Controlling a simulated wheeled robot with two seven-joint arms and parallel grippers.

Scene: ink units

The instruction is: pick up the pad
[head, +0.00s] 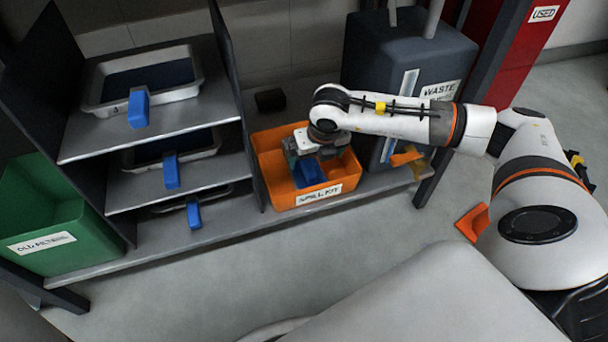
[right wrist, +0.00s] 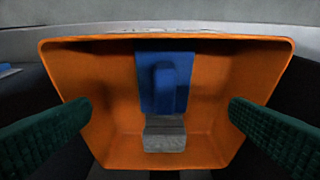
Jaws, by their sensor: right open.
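A blue pad (head: 311,172) with a raised blue block on it is inside the orange bin labelled "SPILL KIT" (head: 323,199). In the right wrist view the pad (right wrist: 145,70) stands near the bin's upper wall, with a small grey block (right wrist: 165,134) just below it. My right gripper (head: 306,160) is over the bin and partly hides the pad in the head view. Its two green fingers (right wrist: 160,107) are open and wide apart, one on each side of the pad, with nothing between them touching. My left gripper is not in view.
The bin stands on a low grey shelf. Left of it, a rack holds trays with blue handles (head: 139,108). A dark waste container (head: 395,70) stands right of the bin. A green bin (head: 40,215) is far left. Orange pieces (head: 472,223) lie on the right. Open floor lies in front.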

